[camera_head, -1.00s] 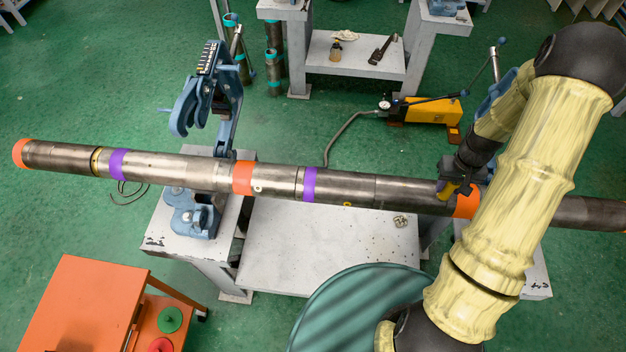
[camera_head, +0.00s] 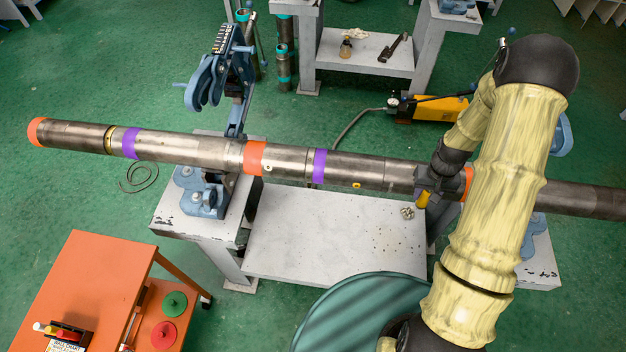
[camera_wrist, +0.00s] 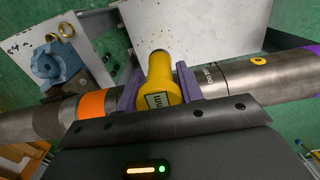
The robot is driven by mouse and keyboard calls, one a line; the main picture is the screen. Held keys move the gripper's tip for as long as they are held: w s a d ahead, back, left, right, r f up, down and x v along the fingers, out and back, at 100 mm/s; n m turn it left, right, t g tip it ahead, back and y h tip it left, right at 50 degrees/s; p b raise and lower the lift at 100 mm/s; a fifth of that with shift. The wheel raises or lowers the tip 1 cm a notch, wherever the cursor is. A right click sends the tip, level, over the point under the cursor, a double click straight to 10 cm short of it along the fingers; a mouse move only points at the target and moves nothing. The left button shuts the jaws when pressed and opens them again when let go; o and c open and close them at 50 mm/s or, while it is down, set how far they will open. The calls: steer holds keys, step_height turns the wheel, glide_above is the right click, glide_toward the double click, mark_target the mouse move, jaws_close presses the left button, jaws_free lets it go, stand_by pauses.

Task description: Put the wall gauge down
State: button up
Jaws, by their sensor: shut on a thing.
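The wall gauge (camera_wrist: 162,82) is a yellow, bottle-shaped tool with a small display near its wide end. In the wrist view it sits between the two purple finger pads of my gripper (camera_wrist: 160,92), which is shut on it. In the head view the gauge (camera_head: 423,199) shows as a small yellow piece under my gripper (camera_head: 428,192), at the front side of the long steel pipe (camera_head: 340,166). Whether the gauge touches the pipe, I cannot tell. My arm hides part of the pipe on the right.
An orange cart (camera_head: 90,285) stands at the lower left, with green and red discs and small tools on it. A blue vise (camera_head: 205,190) supports the pipe over a grey bench. A white shelf (camera_head: 335,235) lies below the pipe. A yellow pump (camera_head: 440,108) stands behind.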

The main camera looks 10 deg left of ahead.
steer(key=a+f+b, duration=0.3)
steer(key=a+f, duration=0.3)
steer(key=f, duration=0.1)
steer(key=shift+w+a+f, duration=0.15)
steer(key=shift+w+a, duration=0.05)
steer(key=shift+s, duration=0.1)
steer(key=shift+a, duration=0.15)
